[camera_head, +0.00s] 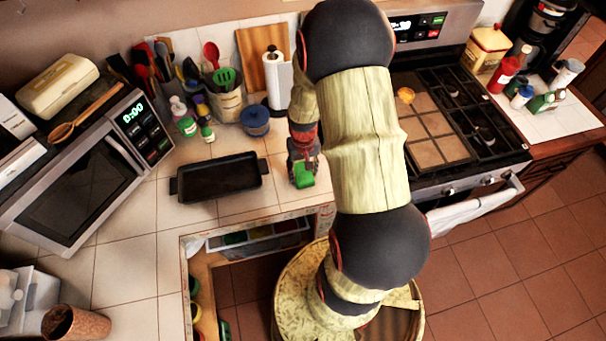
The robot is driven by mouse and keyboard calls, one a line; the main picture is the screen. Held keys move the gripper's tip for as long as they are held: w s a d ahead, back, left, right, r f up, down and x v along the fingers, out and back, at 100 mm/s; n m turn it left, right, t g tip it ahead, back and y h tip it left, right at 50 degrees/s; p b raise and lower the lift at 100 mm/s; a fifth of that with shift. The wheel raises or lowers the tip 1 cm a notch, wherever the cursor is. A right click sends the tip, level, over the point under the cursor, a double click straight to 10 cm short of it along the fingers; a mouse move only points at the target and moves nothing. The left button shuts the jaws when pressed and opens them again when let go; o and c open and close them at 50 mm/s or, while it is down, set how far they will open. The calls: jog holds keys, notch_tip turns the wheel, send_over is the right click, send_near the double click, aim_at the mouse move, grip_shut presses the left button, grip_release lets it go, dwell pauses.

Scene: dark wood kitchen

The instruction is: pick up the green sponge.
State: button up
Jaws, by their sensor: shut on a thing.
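The green sponge (303,175) is a small bright green block over the tiled counter, right of the black tray. My gripper (302,160) is above it, pointing down, with its fingers shut on the sponge. Whether the sponge touches the counter or hangs just above it, I cannot tell. My own arm passes close on the right and hides part of the area behind.
A black rectangular tray (219,177) lies left of the gripper. A utensil crock (227,100), a blue lidded pot (255,121) and a paper towel roll (275,82) stand behind. An open drawer (258,241) is below the counter edge. A stove (450,125) is at right.

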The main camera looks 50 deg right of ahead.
aim_at(304, 172)
jog(key=shift+c, duration=0.9)
jog(key=shift+r, duration=0.6)
notch_tip(304, 172, up, 3)
jog(key=shift+s+f+p, duration=0.15)
jog(key=shift+f+p, duration=0.05)
jog(key=shift+p, duration=0.1)
jog(key=s+a+r+p, duration=0.2)
jog(key=s+a+r, duration=0.2)
jog(key=s+r, duration=0.5)
jog(key=s, duration=0.4)
jog(key=shift+s+r, duration=0.1)
jog(key=shift+o, duration=1.1)
jog(key=shift+c, duration=1.1)
